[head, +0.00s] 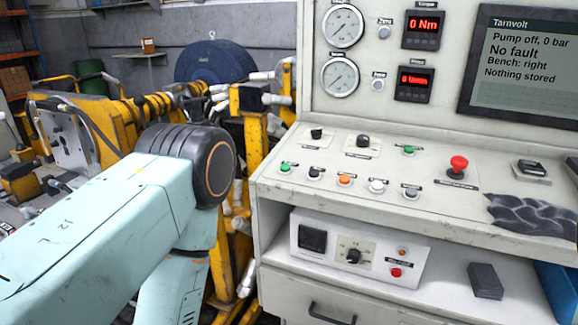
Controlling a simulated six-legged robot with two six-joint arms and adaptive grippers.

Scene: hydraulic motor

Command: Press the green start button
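The sloped control panel (330,215) of a grey-white console fills the right half of the head view. A green button (285,168) sits at the left end of its front row. A second green button (409,149) sits farther back, right of the black knobs. Their labels are too small to read, so I cannot tell which is start. My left arm comes in from the left, its dark joint left of the panel; its gripper is out of view. No part of my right gripper shows. Nothing touches either button.
Beside the front green button are black, orange, white and grey buttons. A red mushroom button (458,165) stands up farther right. The screen (522,62) reads "Pump off, 0 bar", "No fault". A dark crumpled cloth (530,217) lies at the right. Yellow machinery (110,130) stands behind my arm.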

